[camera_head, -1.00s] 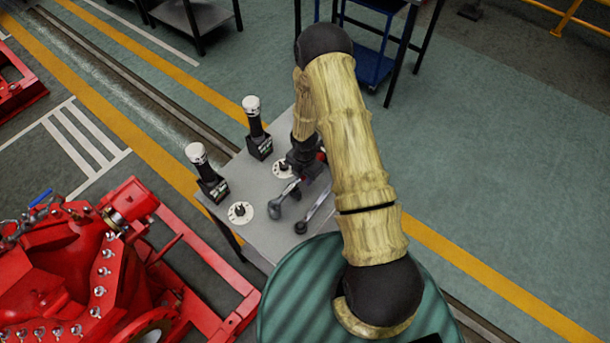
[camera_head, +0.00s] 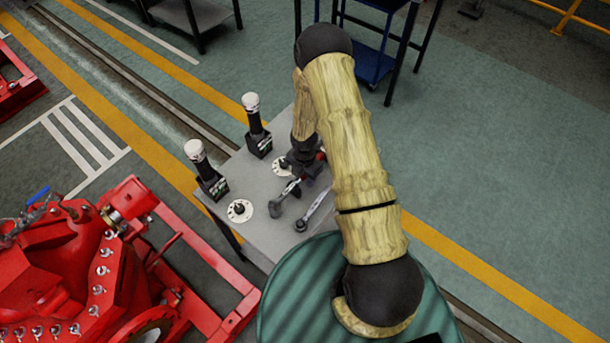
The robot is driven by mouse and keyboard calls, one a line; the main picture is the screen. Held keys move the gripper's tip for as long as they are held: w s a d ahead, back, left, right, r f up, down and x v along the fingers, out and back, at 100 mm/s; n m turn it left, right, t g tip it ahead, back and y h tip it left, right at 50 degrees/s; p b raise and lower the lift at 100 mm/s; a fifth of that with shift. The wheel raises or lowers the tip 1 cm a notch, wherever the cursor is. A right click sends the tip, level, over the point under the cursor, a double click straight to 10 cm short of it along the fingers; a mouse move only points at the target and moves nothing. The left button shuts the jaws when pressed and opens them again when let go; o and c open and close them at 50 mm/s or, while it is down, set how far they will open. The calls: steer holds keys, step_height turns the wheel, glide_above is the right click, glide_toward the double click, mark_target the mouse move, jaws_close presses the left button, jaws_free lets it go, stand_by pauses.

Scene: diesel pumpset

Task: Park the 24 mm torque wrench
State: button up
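Two grey wrenches lie close together over the grey bench (camera_head: 235,170), both slanting up to the right. The left wrench (camera_head: 286,192) runs up to my gripper (camera_head: 302,170), where its upper end is hidden. The right wrench (camera_head: 315,210) lies a little to the right, with its ring end near the bench's front edge. I cannot read a size on either wrench. My gripper is dark, low over the bench and partly covered by my own arm. Its fingers do not show clearly, so I cannot tell whether it grips the left wrench.
Two black holders with white-topped upright tools (camera_head: 257,128) (camera_head: 206,172) stand along the bench's left side. Two round white dials (camera_head: 240,211) (camera_head: 282,167) sit on the top. A red pumpset (camera_head: 75,265) stands at lower left. A blue trolley (camera_head: 372,65) stands behind. The right floor is clear.

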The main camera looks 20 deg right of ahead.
steer(key=shift+o, duration=0.9)
steer(key=shift+r, duration=0.1)
step_height(320, 180, up, 17)
steer(key=shift+b, duration=0.45)
steer(key=shift+a+r, duration=0.1)
steer(key=s+r+m+t, duration=0.2)
steer(key=s+r+m, duration=1.2)
steer(key=m, duration=1.1)
steer(key=shift+s+r, duration=0.25)
steer(key=shift+r, duration=0.05)
